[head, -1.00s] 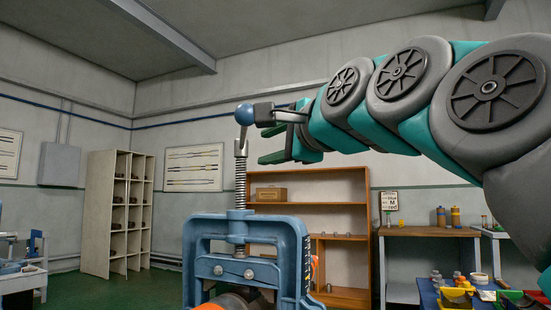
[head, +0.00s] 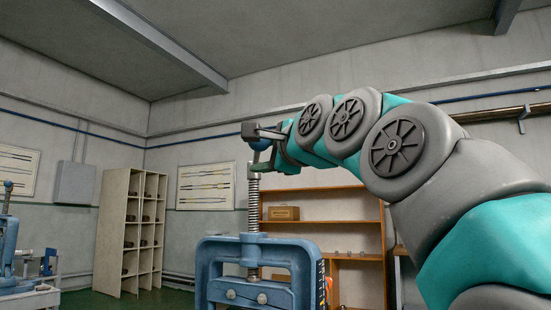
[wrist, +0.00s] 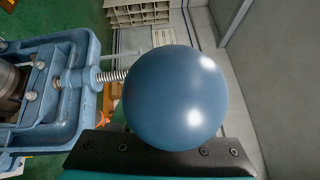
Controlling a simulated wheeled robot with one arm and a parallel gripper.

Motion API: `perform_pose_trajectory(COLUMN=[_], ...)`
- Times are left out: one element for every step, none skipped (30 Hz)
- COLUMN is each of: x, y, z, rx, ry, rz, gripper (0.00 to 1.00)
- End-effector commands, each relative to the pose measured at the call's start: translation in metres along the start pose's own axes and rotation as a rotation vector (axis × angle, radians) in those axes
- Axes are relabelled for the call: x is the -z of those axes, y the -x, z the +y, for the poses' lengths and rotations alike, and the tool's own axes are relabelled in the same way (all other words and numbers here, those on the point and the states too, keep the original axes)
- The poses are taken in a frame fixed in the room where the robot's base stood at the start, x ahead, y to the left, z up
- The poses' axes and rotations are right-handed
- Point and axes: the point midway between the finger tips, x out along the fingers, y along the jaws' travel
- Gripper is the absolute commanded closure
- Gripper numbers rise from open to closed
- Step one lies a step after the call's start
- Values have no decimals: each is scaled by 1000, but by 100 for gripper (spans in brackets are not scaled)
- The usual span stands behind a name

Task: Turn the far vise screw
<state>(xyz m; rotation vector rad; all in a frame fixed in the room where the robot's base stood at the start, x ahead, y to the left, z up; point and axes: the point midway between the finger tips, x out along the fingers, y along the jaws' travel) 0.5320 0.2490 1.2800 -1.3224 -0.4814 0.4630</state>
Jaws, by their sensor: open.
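A blue vise (head: 255,245) stands upright in the middle of the head view. Its vertical threaded screw (head: 253,200) rises from the top and ends in a blue ball (head: 258,144). In the wrist view the ball (wrist: 175,98) is large and close to the camera, with the threaded screw (wrist: 112,76) running left from it into the vise (wrist: 75,75). My gripper (head: 264,150) is open at the ball, which partly hides behind its upper finger in the head view. A dark finger edge lies along the bottom of the wrist view. I cannot tell whether the fingers touch the ball.
Another blue vise (head: 8,245) stands at the left edge on a bench (head: 30,298). A pale cubby shelf (head: 130,230) and a wooden shelf (head: 330,205) with a box (head: 283,213) stand at the back. My arm fills the right side.

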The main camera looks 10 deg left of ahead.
Motion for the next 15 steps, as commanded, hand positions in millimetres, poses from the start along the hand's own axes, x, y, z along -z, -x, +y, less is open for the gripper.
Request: perform_pose_trajectory(x=[0,0,0,0,0,0,0,0,0,0,0,0,0,0,0], y=[-1,-1,-1,-1,-1,-1,-1,-1,-1,-1,-1,-1,-1,-1,-1], z=[0,0,0,0,0,0,-1,-1,0,0,0,-1,-1,-1,-1], rx=[0,1,1,1,1,1,1,1,1,1,1,1,1,1,1], ry=[0,0,0,0,0,0,0,0,0,0,0,0,0,1,0], rz=[0,0,0,0,0,0,0,0,0,0,0,0,0,0,0], gripper=[53,53,53,53,53,53,53,54,59,62,66,70,74,77,82])
